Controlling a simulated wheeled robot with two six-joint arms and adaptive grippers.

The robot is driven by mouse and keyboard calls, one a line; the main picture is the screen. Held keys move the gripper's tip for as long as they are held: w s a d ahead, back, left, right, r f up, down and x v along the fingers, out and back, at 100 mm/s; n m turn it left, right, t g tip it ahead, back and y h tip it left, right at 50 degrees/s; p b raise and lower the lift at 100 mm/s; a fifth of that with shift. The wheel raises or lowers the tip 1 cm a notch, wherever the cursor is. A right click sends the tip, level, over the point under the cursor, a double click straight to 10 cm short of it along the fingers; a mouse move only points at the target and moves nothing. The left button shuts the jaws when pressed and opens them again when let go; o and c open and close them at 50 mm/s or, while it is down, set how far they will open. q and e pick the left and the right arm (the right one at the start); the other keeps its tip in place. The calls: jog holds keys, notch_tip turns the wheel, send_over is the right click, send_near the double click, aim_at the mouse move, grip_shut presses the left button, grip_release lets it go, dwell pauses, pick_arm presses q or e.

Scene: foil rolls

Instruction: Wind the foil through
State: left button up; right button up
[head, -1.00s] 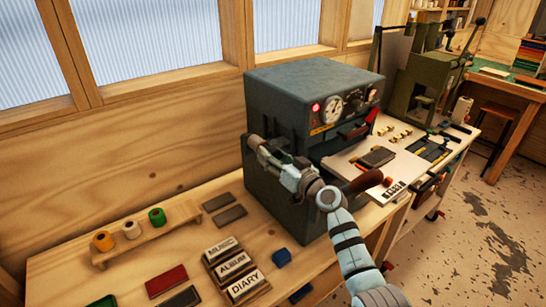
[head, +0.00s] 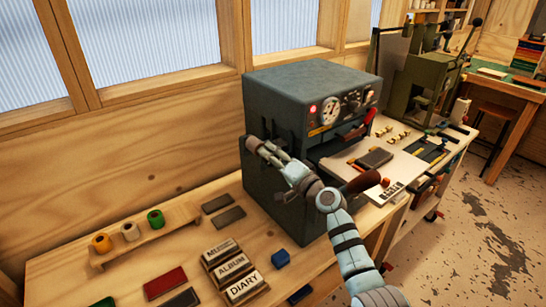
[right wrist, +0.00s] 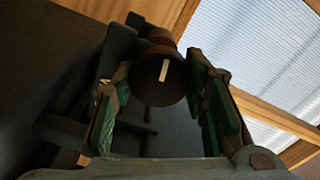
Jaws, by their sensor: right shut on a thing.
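The dark grey press (head: 310,90) stands on the bench, with a dial and a small red lamp on its front. My right gripper (head: 258,148) is at its left side, and the arm crosses in front of that side. In the right wrist view, a dark brown round knob (right wrist: 160,78) with a pale stripe on its end sits between the green-padded fingers. The gripper is shut on it. No foil web can be made out in these views. Small orange (head: 102,243), white (head: 131,231) and green (head: 156,218) rolls stand on a wooden rack. My left gripper is out of view.
Blocks lettered MUSIC, ALBUM and DIARY (head: 243,287) lie on the bench (head: 205,255) near a blue block (head: 281,258) and a red one (head: 165,282). A brown handle (head: 366,181) juts from the press front. A green machine (head: 420,85) stands at the back right.

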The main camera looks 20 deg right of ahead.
jog(key=m+p, duration=0.1)
jog(key=m, duration=0.3)
jog(key=shift+m+p, duration=0.35)
jog(key=shift+m, duration=1.55)
jog(key=shift+r, duration=0.1)
jog(key=o, duration=1)
jog(key=shift+o, duration=0.9)
jog(key=shift+w+a, duration=0.15)
jog(key=shift+s+f, duration=0.2)
jog(key=v, duration=1.1)
jog(key=shift+s, duration=0.3)
